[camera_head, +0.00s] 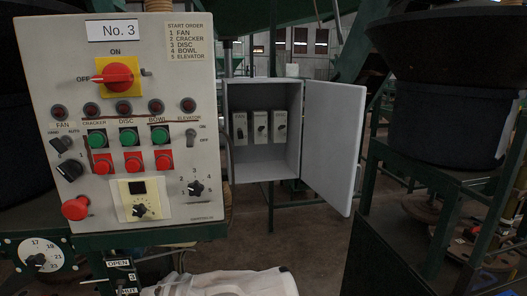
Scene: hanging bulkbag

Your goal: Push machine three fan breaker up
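An open grey breaker box (264,168) hangs right of the machine three control panel (160,50), which carries a "No. 3" label. Three light grey breakers stand side by side inside: a left one (240,127), a middle one (260,127) and a right one (280,126). Each has a small dark marking or lever on its front, too small to tell whether up or down. I cannot read which breaker is the fan's. The box door (333,145) stands open to the right. My gripper is not in view.
A green frame with a large dark hopper (445,125) stands at the right. A dial (40,254) sits below the panel at lower left. A pale rounded shape (245,283) lies at the bottom edge. Floor (310,240) shows below the box.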

